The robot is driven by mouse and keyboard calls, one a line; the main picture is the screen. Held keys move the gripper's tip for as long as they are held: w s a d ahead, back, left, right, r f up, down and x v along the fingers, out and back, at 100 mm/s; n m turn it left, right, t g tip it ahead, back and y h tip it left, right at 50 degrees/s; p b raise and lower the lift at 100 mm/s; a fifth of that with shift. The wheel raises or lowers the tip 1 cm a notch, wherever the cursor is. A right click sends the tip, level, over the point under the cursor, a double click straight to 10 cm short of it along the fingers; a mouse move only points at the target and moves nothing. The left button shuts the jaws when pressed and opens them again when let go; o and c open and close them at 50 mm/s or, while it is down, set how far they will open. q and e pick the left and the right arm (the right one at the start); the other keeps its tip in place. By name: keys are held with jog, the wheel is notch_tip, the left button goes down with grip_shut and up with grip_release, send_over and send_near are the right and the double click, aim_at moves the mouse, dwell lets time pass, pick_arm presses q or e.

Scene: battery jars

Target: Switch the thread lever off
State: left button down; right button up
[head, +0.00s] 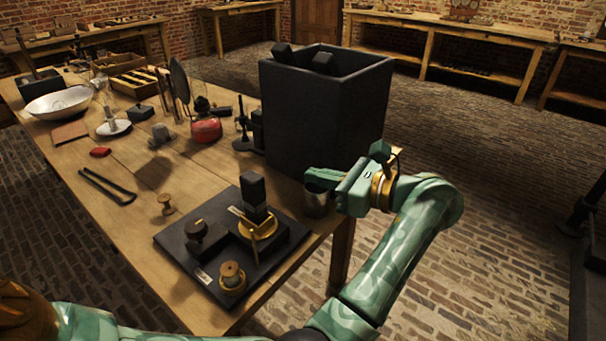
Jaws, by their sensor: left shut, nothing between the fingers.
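A dark board (180,238) lies at the table's near corner and carries a small apparatus. My right gripper is not in view.
A metal cup (316,202) stands just below my left gripper's fingers, near the table edge. A tall dark bin (325,110) rises behind it. A small spool (166,204), black tongs (106,187) and a red flask (206,130) are farther left.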

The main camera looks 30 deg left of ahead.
pick_arm(q)
jog(key=shift+d+r, duration=0.1)
jog(key=shift+d, duration=0.1)
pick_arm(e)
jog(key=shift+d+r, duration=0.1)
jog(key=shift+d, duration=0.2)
